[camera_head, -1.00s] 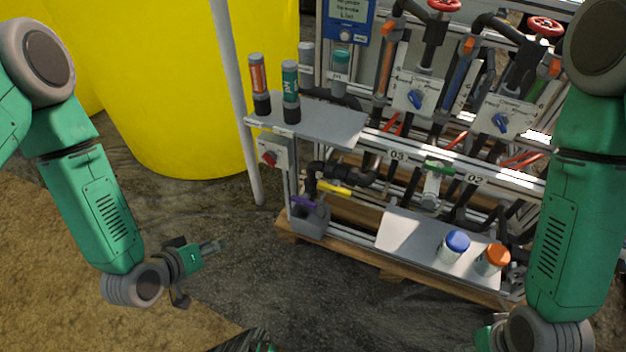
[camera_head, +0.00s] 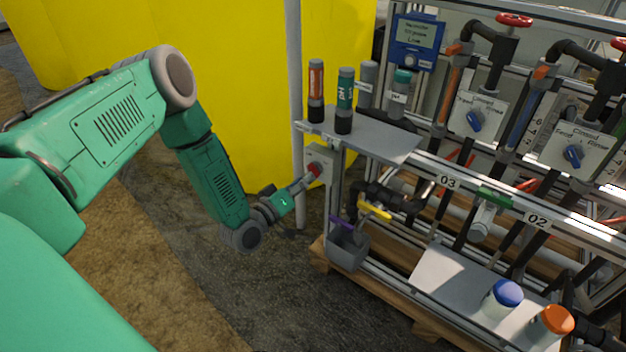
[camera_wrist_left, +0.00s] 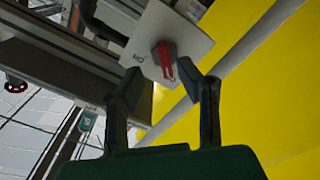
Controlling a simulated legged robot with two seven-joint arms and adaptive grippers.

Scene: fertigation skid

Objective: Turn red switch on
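The red switch (camera_head: 314,169) is on a pale plate (camera_head: 325,157) at the left end of the skid, below the grey shelf. In the left wrist view the switch (camera_wrist_left: 164,60) is a red handle on a dark base. Small marks on its plate (camera_wrist_left: 185,35) are hard to read. My left gripper (camera_head: 307,180) is right at the switch in the head view. In the left wrist view my left gripper (camera_wrist_left: 172,80) is open, its two fingers apart with the red handle showing between their tips. Contact cannot be told. My right gripper is out of view.
The grey shelf (camera_head: 385,143) above holds several probe-like cylinders. A pale upright pole (camera_head: 294,100) and a yellow tank (camera_head: 230,90) stand close behind the left gripper. A grey cup (camera_head: 347,250) hangs below the switch. The floor at front left is clear.

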